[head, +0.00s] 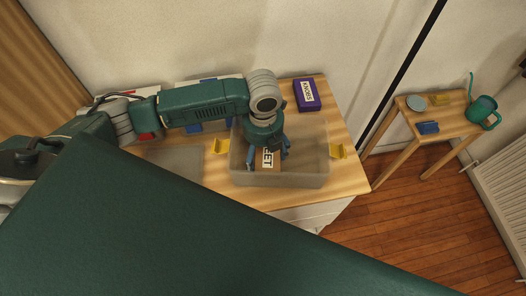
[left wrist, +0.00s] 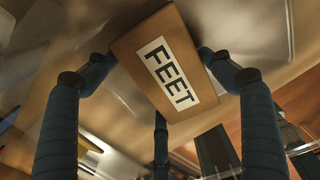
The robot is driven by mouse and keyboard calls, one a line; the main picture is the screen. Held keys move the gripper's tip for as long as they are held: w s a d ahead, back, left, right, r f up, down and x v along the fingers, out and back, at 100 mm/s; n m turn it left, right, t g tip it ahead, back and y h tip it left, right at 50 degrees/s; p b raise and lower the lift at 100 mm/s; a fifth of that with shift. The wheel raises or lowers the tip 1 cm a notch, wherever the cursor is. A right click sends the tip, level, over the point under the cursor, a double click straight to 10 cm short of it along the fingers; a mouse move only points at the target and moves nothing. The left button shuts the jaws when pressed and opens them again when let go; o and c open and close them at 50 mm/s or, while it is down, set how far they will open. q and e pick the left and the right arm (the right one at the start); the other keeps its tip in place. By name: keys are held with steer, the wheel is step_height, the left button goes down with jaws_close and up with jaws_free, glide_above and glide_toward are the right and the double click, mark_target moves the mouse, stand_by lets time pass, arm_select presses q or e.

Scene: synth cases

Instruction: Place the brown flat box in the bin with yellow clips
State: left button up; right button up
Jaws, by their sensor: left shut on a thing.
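The left wrist view shows the box (left wrist: 168,60) between the three blue fingers. The translucent bin (head: 312,177) has a yellow clip (head: 222,146) on its left end and another yellow clip (head: 338,151) on its right. The box and fingers show within the bin's outline in the head view; whether the box touches the bin floor I cannot tell. My right gripper is not in view.
A purple box (head: 307,94) lies on the wooden table (head: 345,180) behind the bin. A grey translucent lid or tray (head: 172,156) lies left of the bin. Blue-and-white items stand behind my left arm. A stool (head: 437,128) with a green watering can (head: 483,110) stands at right.

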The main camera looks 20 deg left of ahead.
mark_target(263, 154)
arm_select(q)
steer(key=o, duration=1.2)
steer(key=shift+f, duration=0.1)
step_height(263, 154, up, 12)
steer(key=shift+r+b, duration=0.2)
steer(key=shift+b, duration=0.85)
steer(key=shift+f, duration=0.1)
